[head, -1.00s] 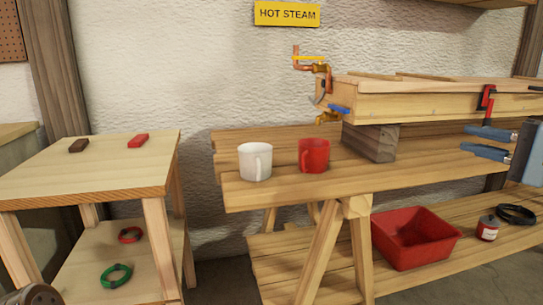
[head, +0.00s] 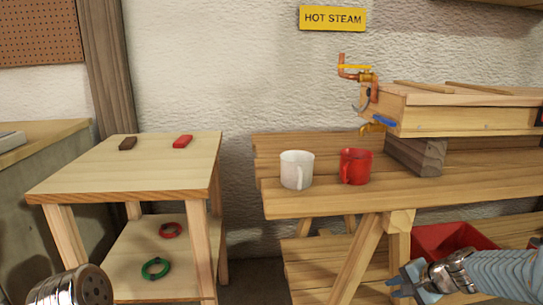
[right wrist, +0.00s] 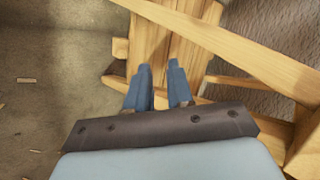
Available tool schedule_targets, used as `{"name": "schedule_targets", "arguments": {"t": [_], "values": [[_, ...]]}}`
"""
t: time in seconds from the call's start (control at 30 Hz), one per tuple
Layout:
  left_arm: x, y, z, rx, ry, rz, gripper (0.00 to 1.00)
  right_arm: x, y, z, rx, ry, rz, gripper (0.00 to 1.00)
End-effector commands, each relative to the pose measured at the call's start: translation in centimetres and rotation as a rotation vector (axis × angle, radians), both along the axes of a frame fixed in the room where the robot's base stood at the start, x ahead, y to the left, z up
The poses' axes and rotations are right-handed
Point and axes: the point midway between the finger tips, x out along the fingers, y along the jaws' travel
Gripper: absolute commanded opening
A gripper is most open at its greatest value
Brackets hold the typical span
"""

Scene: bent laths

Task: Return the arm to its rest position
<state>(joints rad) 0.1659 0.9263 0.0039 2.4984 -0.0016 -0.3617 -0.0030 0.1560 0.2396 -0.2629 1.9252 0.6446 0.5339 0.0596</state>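My right gripper (head: 399,284) is low at the bottom right of the head view, in front of the bench's lower shelf. In the right wrist view its two blue fingers (right wrist: 159,66) stand apart with nothing between them, above the wooden trestle and floor. A metal part of my left arm (head: 72,287) shows at the bottom left of the head view. My left gripper itself is out of view.
A white mug (head: 297,170) and a red mug (head: 355,166) stand on the workbench (head: 420,194), near the wooden steam box (head: 470,119). A red bin (head: 455,238) sits below, partly hidden by my right arm. A small table (head: 150,165) stands left.

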Motion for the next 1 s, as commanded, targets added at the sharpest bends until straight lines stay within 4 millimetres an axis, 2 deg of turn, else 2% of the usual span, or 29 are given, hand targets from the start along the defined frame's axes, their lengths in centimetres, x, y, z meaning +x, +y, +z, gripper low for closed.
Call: {"name": "schedule_targets", "arguments": {"t": [0.03, 0.13, 0.2, 0.3, 0.4, 0.5, 0.6, 0.7, 1.0], "values": [[0.0, -0.1, 0.6, -0.001, 0.0, -0.001, 0.45, -0.9, 1.9, -4.0, -0.047, 0.07, 0.053, 0.21], [-0.1, -0.2, 1.1, -0.003, 0.001, -0.004, 0.45, -3.8, 5.6, -11.6, -0.159, 0.173, 0.184, 0.21], [-0.1, -0.3, 1.5, -0.004, 0.002, -0.005, 0.45, -6.7, 8.5, -16.2, -0.228, 0.226, 0.3, 0.21], [-0.2, -0.4, 2.1, -0.007, 0.003, -0.008, 0.45, -11.6, 12.8, -21.5, -0.297, 0.259, 0.488, 0.21], [-0.3, -0.6, 2.5, -0.008, 0.004, -0.011, 0.45, -16.4, 16.8, -24.6, -0.32, 0.252, 0.659, 0.21], [-0.3, -0.7, 2.8, -0.009, 0.005, -0.012, 0.45, -20.1, 19.8, -26.0, -0.312, 0.225, 0.782, 0.21], [-0.3, -0.7, 2.9, -0.01, 0.005, -0.013, 0.45, -22.3, 21.6, -26.5, -0.298, 0.2, 0.85, 0.21], [-0.3, -0.7, 3.0, -0.01, 0.005, -0.013, 0.45, -23.1, 22.2, -26.6, -0.292, 0.188, 0.874, 0.21], [-0.3, -0.7, 3.0, -0.01, 0.005, -0.013, 0.45, -23.1, 22.2, -26.6, -0.292, 0.188, 0.874, 0.21]]}}
